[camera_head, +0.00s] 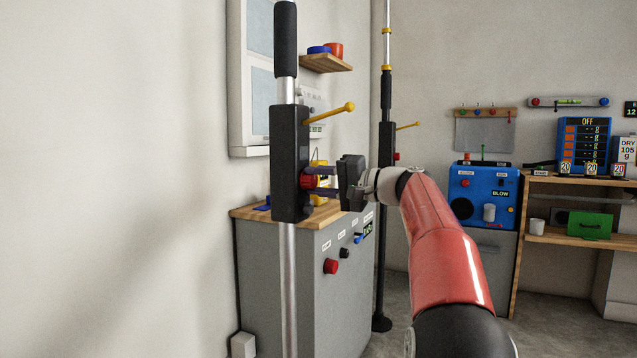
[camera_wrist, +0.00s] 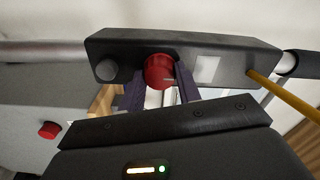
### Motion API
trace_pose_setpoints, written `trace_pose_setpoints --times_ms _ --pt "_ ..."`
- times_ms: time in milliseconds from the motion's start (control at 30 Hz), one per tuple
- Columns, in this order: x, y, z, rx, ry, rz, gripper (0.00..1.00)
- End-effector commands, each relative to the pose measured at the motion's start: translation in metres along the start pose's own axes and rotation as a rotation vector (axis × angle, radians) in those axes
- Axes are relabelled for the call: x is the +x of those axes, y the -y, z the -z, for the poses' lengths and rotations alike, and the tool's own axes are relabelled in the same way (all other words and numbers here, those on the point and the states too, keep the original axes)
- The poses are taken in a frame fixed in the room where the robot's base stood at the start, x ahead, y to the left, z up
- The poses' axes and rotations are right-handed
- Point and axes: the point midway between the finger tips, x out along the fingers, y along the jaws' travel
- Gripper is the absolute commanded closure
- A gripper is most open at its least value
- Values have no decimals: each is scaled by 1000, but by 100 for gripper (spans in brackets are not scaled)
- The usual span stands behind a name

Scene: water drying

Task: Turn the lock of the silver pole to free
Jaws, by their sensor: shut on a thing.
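The silver pole (camera_head: 289,290) stands upright at the left, with a black grip at its top and a black housing (camera_head: 289,150) around it. A yellow lever (camera_head: 330,113) sticks out of the housing. The lock is a red round knob (camera_head: 308,181) on the housing's face. In the wrist view the red knob (camera_wrist: 159,71) sits between my dark finger pads and bears a faint pale line; its lock setting cannot be read. My gripper (camera_head: 322,182) is shut on the knob, one finger on each side. A pale label (camera_wrist: 207,68) beside the knob is unreadable.
A grey cabinet (camera_head: 280,285) with a wooden top stands just behind the pole, with a red button (camera_head: 331,266) on its front. A second, dark pole (camera_head: 381,260) with a yellow lever stands farther back. A blue machine (camera_head: 483,195) and a wooden bench are at the right.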

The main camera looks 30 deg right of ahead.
Motion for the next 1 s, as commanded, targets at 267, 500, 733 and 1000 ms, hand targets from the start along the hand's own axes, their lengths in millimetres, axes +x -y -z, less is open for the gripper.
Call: trace_pose_setpoints --times_ms 267,500,733,1000 --pt "0 -1 0 1 2 -2 45" --pt "-2 -1 0 1 1 -1 45" --pt "-35 -1 1 1 -3 -4 45" --pt "-72 -1 0 1 0 -3 45"
